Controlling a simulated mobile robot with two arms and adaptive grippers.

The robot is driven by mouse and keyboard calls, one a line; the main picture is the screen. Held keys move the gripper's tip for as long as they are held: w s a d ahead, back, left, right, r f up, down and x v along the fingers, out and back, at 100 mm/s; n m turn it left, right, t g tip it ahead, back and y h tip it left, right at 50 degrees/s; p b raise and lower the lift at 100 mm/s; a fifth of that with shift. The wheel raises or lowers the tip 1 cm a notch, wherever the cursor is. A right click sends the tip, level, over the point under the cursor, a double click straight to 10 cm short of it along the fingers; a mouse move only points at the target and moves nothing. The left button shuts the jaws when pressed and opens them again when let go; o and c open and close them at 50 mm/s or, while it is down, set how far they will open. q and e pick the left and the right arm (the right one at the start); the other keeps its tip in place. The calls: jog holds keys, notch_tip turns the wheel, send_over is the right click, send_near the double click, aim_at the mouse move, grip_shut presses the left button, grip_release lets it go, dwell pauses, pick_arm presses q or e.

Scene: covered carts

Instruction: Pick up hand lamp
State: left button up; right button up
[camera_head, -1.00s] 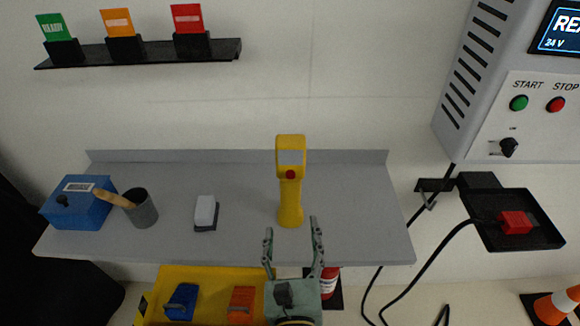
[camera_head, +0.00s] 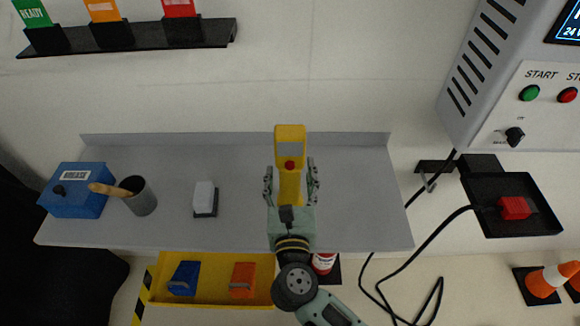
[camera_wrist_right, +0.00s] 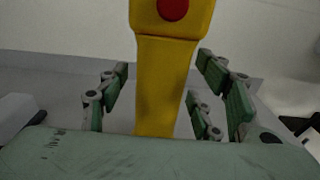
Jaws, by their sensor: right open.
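The yellow hand lamp (camera_head: 290,144) stands upright on the grey shelf (camera_head: 350,190), with a pale face and a red button near its top. My right gripper (camera_head: 291,178) is open, its fingers on both sides of the lamp's handle. In the right wrist view the yellow handle (camera_wrist_right: 166,85) rises between the green-padded fingers of the right gripper (camera_wrist_right: 170,100), with gaps visible on both sides. The handle's lower end is hidden behind the gripper's palm. My left gripper is not in view.
On the shelf to the left are a white-and-black block (camera_head: 204,198), a grey cup (camera_head: 140,197) with a wooden handle in it, and a blue box (camera_head: 80,190). A yellow bin (camera_head: 215,298) is below. A control box (camera_head: 490,110) hangs at the right.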

jog(key=c, duration=0.9)
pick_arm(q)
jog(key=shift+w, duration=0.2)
pick_arm(e)
jog(key=shift+r, duration=0.1)
grip_shut()
